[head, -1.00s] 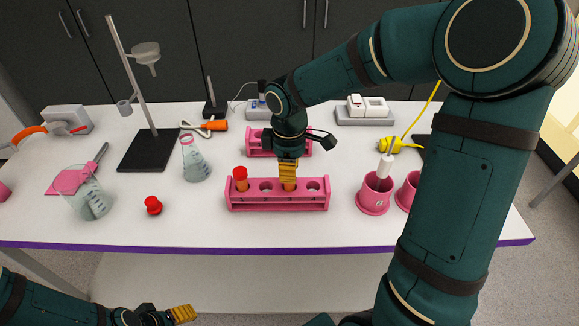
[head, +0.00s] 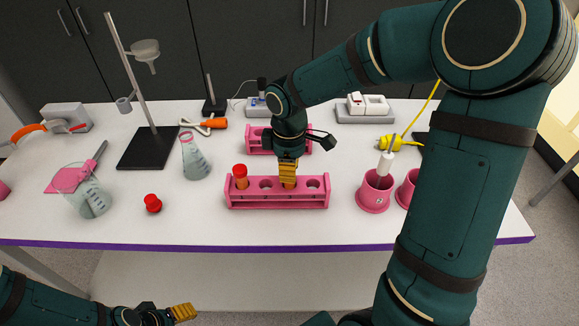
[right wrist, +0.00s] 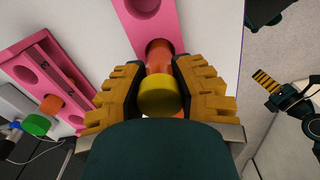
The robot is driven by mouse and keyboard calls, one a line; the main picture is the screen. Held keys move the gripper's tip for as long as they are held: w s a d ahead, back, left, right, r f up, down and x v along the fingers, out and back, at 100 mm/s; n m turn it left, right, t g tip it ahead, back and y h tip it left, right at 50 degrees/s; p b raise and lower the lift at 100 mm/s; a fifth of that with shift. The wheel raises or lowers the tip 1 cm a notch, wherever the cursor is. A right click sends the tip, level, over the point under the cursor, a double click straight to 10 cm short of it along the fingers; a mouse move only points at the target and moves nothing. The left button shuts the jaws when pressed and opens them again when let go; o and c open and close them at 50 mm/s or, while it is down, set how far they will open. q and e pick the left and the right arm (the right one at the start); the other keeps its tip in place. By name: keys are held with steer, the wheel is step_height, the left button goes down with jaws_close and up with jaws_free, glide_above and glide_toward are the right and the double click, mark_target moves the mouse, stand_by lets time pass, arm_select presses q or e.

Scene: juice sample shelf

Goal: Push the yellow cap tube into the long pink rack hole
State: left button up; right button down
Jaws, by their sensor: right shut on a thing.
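The long pink rack (head: 245,202) stands near the front of the table. A red-capped tube (head: 240,175) stands in its left end hole. My right gripper (head: 288,183) is low over the rack, between two open holes. In the right wrist view, it is shut on the yellow cap tube (right wrist: 158,92), with the yellow cap facing the camera. The tube's orange body meets the rack at a hole, and its lower end is hidden. The yellow fingers hide this tube in the head view. My left gripper (head: 183,313) is low in front of the table; its opening is unclear.
A second pink rack (head: 255,148) stands behind, holding a green-capped tube (right wrist: 38,124). Pink cups (head: 372,200) are on the right. A red cap (head: 152,203), a flask (head: 195,160) and a beaker (head: 85,200) are on the left. The table's front strip is clear.

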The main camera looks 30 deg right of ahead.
steer(key=shift+f+b, duration=0.7)
steer(key=shift+f, duration=0.4)
steer(key=c, duration=0.7)
jaws_free()
steer(key=shift+c, duration=0.2)
